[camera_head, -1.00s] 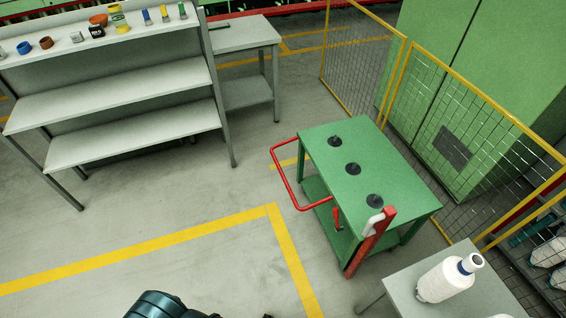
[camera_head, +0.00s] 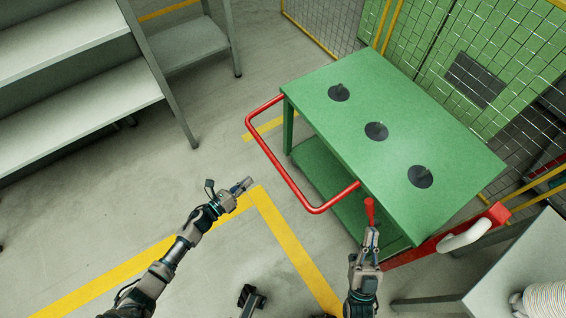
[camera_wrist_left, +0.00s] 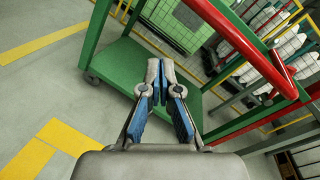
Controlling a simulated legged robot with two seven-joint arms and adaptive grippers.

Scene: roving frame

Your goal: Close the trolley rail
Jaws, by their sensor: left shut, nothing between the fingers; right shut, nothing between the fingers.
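The green trolley (camera_head: 400,120) stands at centre right in the head view. Its red tubular handle (camera_head: 278,170) sticks out from its left side. A red rail bar (camera_head: 432,245) with a white curved grip (camera_head: 465,236) is at its near right end. A small red lever (camera_head: 369,212) shows at the near edge. My left gripper (camera_head: 243,185) is shut and empty, left of the handle and apart from it. In the left wrist view its closed fingertips (camera_wrist_left: 160,68) show before the trolley's lower shelf (camera_wrist_left: 140,70). My right gripper (camera_head: 371,236) is shut just below the lever; contact cannot be told.
Grey shelving (camera_head: 80,110) stands at the left. A yellow-framed mesh fence (camera_head: 480,95) runs behind the trolley. A grey table (camera_head: 525,265) with a white spool (camera_head: 545,298) is at the lower right. Floor with yellow lines (camera_head: 285,235) is clear left of the trolley.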

